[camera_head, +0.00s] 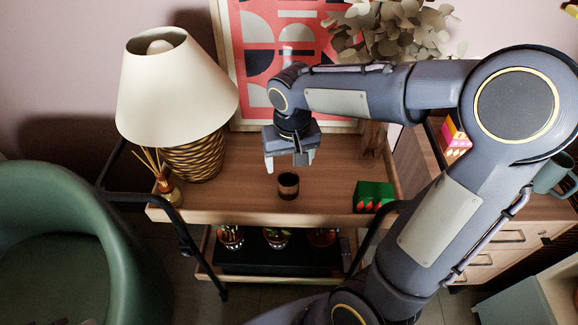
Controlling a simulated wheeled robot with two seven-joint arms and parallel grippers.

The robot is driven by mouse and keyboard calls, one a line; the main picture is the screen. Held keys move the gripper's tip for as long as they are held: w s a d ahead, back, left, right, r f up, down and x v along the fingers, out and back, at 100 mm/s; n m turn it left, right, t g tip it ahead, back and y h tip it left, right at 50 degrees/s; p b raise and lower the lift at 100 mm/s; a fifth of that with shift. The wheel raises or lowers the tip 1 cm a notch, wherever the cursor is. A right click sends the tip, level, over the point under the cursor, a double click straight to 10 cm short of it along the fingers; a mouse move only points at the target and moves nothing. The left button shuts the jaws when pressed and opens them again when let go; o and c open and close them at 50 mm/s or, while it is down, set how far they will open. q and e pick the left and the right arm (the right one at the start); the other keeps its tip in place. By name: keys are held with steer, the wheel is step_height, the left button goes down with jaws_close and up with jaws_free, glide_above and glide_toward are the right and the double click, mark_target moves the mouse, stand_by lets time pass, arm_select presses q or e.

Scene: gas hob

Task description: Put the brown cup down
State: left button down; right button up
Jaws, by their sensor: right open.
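The brown cup (288,186) stands upright on the wooden top shelf of the cart (240,203), near its front middle. My right gripper (289,161) is open and empty, just above and behind the cup in the picture. Its fingers point down, and a strip of wood shows between them and the cup's rim. The gripper appears apart from the cup. My left gripper is not in view.
A lamp (178,90) on a woven base and a reed diffuser (168,188) stand left of the cup. A green box (372,197) stands to its right. A framed print (284,30) is behind. The cart has dark side rails.

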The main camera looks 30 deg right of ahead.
steer(key=s+a+r+t+y, duration=0.1)
steer(key=s+a+t+y, duration=0.1)
steer(key=s, duration=0.6)
steer(key=s+a+r+n+t+y, duration=0.1)
steer(key=s+a+r+t+y, duration=0.1)
steer(key=s, duration=0.6)
step_height(320, 180, up, 16)
steer(key=p, duration=1.5)
steer(key=shift+p, duration=0.4)
steer(key=shift+f, duration=0.1)
